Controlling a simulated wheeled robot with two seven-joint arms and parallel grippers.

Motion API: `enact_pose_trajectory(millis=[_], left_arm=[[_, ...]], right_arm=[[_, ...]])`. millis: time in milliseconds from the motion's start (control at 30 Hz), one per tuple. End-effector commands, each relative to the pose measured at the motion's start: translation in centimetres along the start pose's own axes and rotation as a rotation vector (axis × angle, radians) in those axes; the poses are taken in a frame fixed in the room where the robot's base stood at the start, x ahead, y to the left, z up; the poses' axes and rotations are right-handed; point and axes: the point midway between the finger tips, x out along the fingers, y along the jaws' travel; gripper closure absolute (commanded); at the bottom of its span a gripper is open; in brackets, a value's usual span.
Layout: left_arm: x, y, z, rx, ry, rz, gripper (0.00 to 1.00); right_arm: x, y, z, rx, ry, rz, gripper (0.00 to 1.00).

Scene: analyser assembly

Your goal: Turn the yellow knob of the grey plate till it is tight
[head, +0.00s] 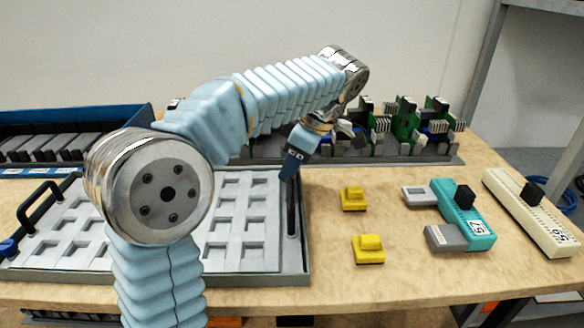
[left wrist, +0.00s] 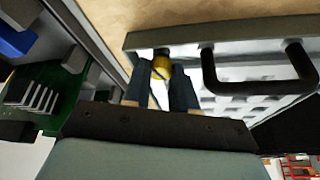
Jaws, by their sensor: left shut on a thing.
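The grey plate (head: 262,279), with rows of square recesses and black handles, lies on the table at the left and middle of the head view. Its edge (left wrist: 190,38) and a black handle (left wrist: 258,85) show in the left wrist view. My left gripper (head: 289,172) points down at the plate's far right corner. In the left wrist view, the yellow knob (left wrist: 162,66) sits between the fingertips of my left gripper (left wrist: 163,72), which is shut on it. The knob is hidden in the head view. My right gripper is in neither view.
Two yellow blocks (head: 354,198) (head: 368,249) lie right of the plate. Further right are a teal module (head: 458,210) and a cream module (head: 520,215). A rack of green boards (head: 405,125) stands behind. A blue bin (head: 80,115) is at the back left.

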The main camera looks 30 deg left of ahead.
Motion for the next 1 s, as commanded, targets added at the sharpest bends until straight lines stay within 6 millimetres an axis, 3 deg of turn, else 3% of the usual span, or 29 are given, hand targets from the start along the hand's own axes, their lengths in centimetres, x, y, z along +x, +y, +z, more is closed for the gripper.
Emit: enact_pose_trajectory(millis=[400,933,967,1000], left_arm=[[-0.02,-0.06,0.01,0.172,-0.001,0.074,1.00],[-0.07,-0.07,-0.02,0.194,-0.001,0.084,1.00],[-0.07,-0.07,-0.02,0.194,-0.001,0.084,0.72],[-0.08,-0.08,-0.02,0.194,-0.001,0.083,0.66]], right_arm=[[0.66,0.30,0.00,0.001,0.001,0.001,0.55],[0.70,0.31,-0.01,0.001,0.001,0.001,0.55],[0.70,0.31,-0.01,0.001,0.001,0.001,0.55],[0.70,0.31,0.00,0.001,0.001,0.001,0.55]])
